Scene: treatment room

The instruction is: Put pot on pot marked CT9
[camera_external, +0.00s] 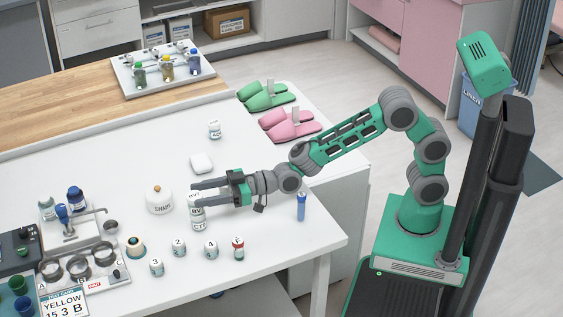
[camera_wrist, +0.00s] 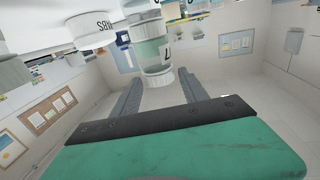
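A narrow white stack of pots (camera_external: 198,218) stands upright on the white table, with small labels one above another; the lowest seems to read CT9. It also shows upside down in the wrist view (camera_wrist: 158,52), with a white end and a pale green band. My gripper (camera_external: 197,193) is level at the top of the stack, its fingers pointing left. In the wrist view my gripper (camera_wrist: 158,80) has its fingers spread, with the stack's white end between or just beyond the tips and a gap at each side. The fingers partly hide the top of the stack.
Small numbered pots (camera_external: 179,247) and a red-capped vial (camera_external: 238,248) stand in front. A blue tube (camera_external: 301,206) is at the right edge. A white block (camera_external: 201,163) and another bottle (camera_external: 214,129) stand behind.

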